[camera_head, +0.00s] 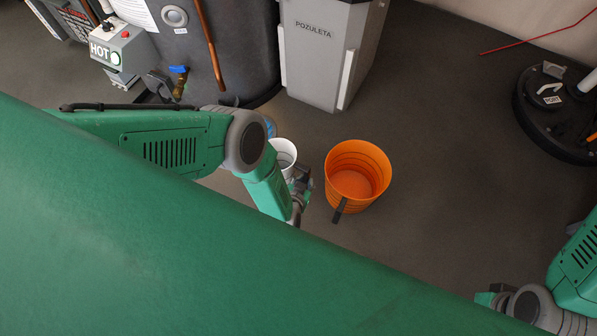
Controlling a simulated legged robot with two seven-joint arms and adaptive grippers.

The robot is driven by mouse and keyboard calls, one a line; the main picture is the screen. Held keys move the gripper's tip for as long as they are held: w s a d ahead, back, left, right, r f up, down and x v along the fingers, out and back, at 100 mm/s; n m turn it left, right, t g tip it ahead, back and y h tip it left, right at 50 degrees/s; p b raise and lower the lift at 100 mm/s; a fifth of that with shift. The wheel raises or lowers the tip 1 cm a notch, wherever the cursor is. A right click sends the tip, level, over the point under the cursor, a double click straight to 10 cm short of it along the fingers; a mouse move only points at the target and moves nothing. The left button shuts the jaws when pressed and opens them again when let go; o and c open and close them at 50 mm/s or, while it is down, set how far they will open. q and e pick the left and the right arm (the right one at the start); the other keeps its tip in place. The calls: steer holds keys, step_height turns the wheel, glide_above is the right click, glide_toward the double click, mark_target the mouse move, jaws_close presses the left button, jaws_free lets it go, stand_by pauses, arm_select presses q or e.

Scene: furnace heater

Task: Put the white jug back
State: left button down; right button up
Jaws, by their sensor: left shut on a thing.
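The white jug (283,152) is open at the top and stands out between my left forearm and the orange bucket; its lower part is hidden by my arm and gripper. My left gripper (301,181) is at the jug's lower right side, shut on it; the exact contact is small and dark.
An orange bucket (357,172) with a dark handle grip stands just right of the jug. A blue item (270,127) is partly hidden behind my left arm. A dark tank (236,45), a grey POZULETA bin (316,62) and a black round machine (553,118) stand around. Floor right of the bucket is clear.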

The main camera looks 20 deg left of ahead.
arm_select(q)
steer(key=shift+f, duration=0.75)
step_height(320, 180, down, 4)
steer(key=b, duration=0.2)
steer(key=shift+a+b, duration=0.1)
steer(key=shift+b, duration=0.3)
arm_select(e)
step_height(320, 180, down, 4)
steer(key=shift+r, duration=0.25)
arm_select(q)
steer(key=c, duration=1.5)
jaws_free()
steer(key=shift+f, duration=0.1)
steer(key=shift+a, duration=0.1)
arm_select(e)
steer(key=shift+a, duration=0.2)
